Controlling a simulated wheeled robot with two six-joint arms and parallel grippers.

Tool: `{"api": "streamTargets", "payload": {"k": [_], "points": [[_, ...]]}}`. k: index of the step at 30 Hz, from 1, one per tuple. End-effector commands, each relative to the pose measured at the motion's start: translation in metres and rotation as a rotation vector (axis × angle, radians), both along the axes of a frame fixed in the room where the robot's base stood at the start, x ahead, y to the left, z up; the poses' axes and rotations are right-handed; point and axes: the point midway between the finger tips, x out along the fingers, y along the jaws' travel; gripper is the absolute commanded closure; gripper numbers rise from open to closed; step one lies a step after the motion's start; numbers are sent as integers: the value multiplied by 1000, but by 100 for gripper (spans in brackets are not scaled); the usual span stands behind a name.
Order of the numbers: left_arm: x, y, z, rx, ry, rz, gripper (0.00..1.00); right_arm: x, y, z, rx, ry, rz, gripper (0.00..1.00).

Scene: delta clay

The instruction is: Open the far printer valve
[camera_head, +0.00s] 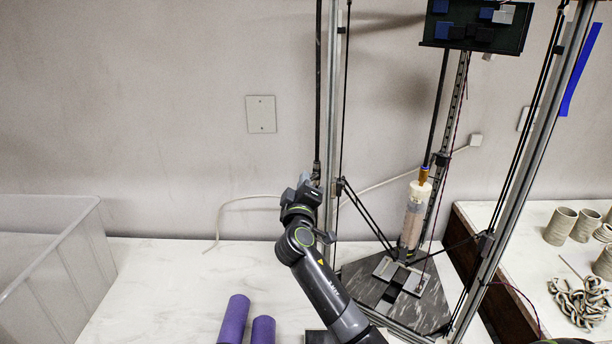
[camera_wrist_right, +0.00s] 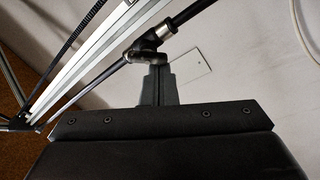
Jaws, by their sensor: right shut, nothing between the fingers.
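The printer (camera_head: 468,92) is a tall metal frame with a clay tube (camera_head: 413,215) inside. A dark pipe (camera_head: 318,100) runs down beside its far left post. The far valve seems to be the grey metal fitting on this pipe (camera_wrist_right: 148,46), seen in the wrist view with a dark, rounded part at its lower end. My right gripper (camera_head: 312,180) is at the lower end of the pipe. Its fingers (camera_wrist_right: 157,72) are together, with their tips at or very near the fitting; I cannot tell whether they touch. The gripper partly hides the valve in the head view. My left gripper is not in view.
A clear plastic bin (camera_head: 68,250) stands at the left. Two purple cylinders (camera_head: 234,320) are at the front. Clay cups (camera_head: 561,226) and coiled clay (camera_head: 580,302) lie on the right table. White tabletop (camera_head: 165,275) is free between bin and arm.

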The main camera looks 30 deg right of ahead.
Motion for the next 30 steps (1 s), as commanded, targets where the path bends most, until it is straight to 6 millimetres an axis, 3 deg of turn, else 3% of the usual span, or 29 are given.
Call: {"api": "streamTargets", "payload": {"k": [30], "points": [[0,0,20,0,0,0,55,-1,-1,-3,-125,163,-1,100]]}}
